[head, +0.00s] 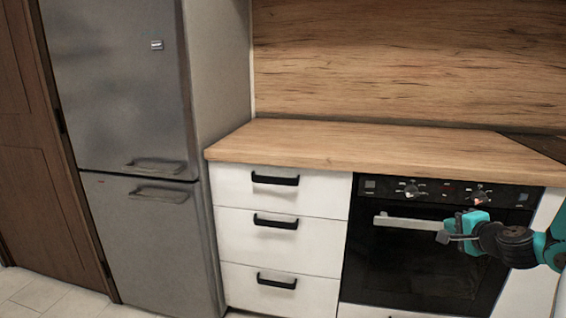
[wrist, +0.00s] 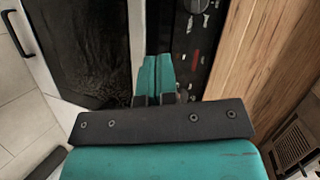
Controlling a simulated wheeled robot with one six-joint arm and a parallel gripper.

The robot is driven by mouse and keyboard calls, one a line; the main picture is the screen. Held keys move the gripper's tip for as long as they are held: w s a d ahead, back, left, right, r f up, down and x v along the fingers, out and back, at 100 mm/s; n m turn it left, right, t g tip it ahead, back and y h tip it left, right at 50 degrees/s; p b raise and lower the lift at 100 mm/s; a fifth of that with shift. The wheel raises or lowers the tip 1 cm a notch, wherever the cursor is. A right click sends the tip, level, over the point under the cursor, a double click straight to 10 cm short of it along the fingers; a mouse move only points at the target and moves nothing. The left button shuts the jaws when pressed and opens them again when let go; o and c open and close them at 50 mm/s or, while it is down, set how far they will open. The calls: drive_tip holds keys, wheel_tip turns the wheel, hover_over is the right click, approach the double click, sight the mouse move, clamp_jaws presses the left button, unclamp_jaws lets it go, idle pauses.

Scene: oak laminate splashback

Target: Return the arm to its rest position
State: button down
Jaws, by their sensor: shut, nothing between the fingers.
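My gripper (head: 447,232) shows at the right of the head view, in front of the black oven (head: 415,275). Its arm comes in from the right edge. In the wrist view my gripper (wrist: 159,62) has its two teal fingers together, with nothing between them. Beyond the fingertips are the oven front (wrist: 80,45) and its control panel. In the head view the gripper overlaps the right end of the oven's handle (head: 405,222); I cannot tell whether they touch.
White drawers (head: 280,240) with black handles stand left of the oven, under a bare wooden worktop (head: 330,147). A steel fridge (head: 130,90) stands further left, beside a brown door (head: 25,150). Pale floor tiles (head: 50,295) show at the lower left.

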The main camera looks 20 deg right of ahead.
drive_tip(key=w+a+r+n+g+y, duration=0.1)
drive_tip(key=w+a+r+n+y, duration=0.15)
drive_tip(key=a, duration=0.45)
drive_tip(key=w+a+r+n+g+y, duration=0.1)
drive_tip(key=a+r+n+y, duration=0.1)
drive_tip(key=a+n, duration=0.35)
drive_tip(key=w+a+r+n+g+y, duration=0.1)
drive_tip(key=w+a+r+y, duration=0.15)
drive_tip(key=a, duration=0.55)
drive_tip(key=s+a+r+n+g+y, duration=0.1)
drive_tip(key=s+a+r+n+g, duration=0.2)
drive_tip(key=a, duration=0.6)
drive_tip(key=s+a+r+n+g+y, duration=0.1)
drive_tip(key=s+a+n+g+y, duration=0.15)
drive_tip(key=s+a+n, duration=0.5)
drive_tip(key=s+a+r+n+g+h, duration=0.1)
drive_tip(key=s+a+n+g+h, duration=0.15)
drive_tip(key=s+a, duration=0.4)
drive_tip(key=s+a+r+n+g+h, duration=0.1)
drive_tip(key=s+a+r+n+g, duration=0.2)
drive_tip(key=s, duration=0.7)
wheel_tip(320, 180, up, 14)
drive_tip(key=p, duration=1.5)
drive_tip(key=shift+a+r+n+p, duration=0.15)
drive_tip(key=shift+n+p, duration=0.15)
drive_tip(key=shift+n, duration=0.1)
